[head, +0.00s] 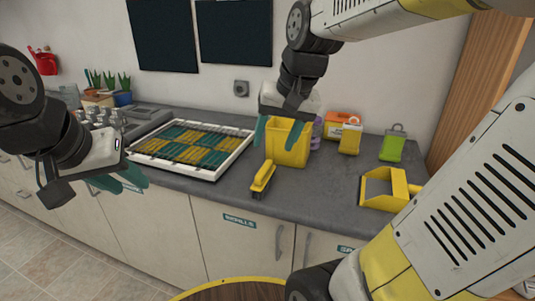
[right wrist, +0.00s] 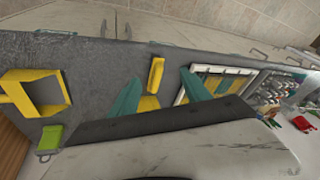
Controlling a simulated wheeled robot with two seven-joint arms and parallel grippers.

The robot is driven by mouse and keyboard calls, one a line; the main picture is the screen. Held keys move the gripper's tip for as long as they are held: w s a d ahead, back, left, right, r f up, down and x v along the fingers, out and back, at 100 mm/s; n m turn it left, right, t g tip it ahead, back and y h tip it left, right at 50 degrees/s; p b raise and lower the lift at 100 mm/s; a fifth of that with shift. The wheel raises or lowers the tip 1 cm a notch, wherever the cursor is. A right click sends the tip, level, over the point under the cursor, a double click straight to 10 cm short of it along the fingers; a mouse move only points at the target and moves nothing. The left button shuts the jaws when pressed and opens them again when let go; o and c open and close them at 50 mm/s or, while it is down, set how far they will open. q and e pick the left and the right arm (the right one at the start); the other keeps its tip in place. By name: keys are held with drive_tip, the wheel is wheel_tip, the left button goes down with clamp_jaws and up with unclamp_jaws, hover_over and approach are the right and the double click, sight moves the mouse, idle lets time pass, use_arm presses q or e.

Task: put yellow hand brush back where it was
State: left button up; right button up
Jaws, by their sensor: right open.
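The yellow hand brush (head: 263,178) lies on the grey counter near its front edge, dark bristles down. It also shows in the right wrist view (right wrist: 156,75), beyond the fingertips. My right gripper (head: 278,136) is open and empty, with its teal fingers apart, above and behind the brush and in front of the yellow bin (head: 289,150). In the right wrist view, the bin's yellow (right wrist: 148,103) shows between the fingers. My left gripper (head: 134,187) is open and empty at the left, in front of the counter.
A white-framed tray (head: 221,172) of green and yellow pieces lies left of the brush. The counter between brush and yellow frame is clear.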

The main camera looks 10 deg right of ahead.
drive_tip(key=s+a+n+t, duration=0.1)
drive_tip(key=s+n+t, duration=0.1)
drive_tip(key=s, duration=0.6)
drive_tip(key=shift+f, duration=0.45)
